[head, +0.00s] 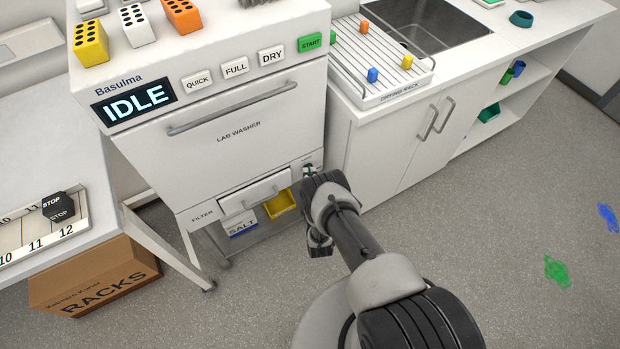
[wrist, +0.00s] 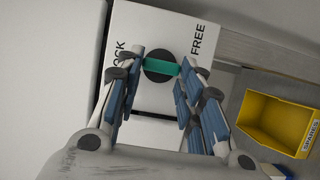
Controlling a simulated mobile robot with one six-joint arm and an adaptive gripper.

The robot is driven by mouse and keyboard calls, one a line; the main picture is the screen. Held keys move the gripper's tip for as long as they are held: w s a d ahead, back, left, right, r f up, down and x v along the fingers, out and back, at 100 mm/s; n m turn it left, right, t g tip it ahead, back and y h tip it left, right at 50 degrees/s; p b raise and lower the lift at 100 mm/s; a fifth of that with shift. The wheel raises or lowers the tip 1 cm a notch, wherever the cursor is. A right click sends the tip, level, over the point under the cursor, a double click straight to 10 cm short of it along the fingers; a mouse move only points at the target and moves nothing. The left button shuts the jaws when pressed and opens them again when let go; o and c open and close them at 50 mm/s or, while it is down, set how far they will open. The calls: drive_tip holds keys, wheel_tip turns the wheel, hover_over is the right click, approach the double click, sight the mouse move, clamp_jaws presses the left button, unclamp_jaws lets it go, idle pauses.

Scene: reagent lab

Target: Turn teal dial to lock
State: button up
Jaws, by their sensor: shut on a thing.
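The teal dial (wrist: 163,69) is a teal bar on a round black disc, set in a white panel. In the wrist view the bar lies nearly level across the picture, between the word FREE on the right and a partly hidden word ending in "CK" on the left. My gripper (wrist: 160,76) has one finger at each end of the bar and is shut on it. In the head view my gripper (head: 312,182) is at the lower right of the lab washer (head: 240,132), and the dial is mostly hidden there.
A yellow bin (wrist: 283,122) labelled SPARES is right of my gripper in the wrist view. In the head view a filter drawer (head: 252,196) is to the left, and a cabinet (head: 400,145) stands to the right.

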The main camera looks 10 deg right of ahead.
idle(0.5)
drive_tip(key=o, duration=1.1)
drive_tip(key=shift+c, duration=0.2)
drive_tip(key=s, duration=1.2)
drive_tip(key=shift+a, duration=0.45)
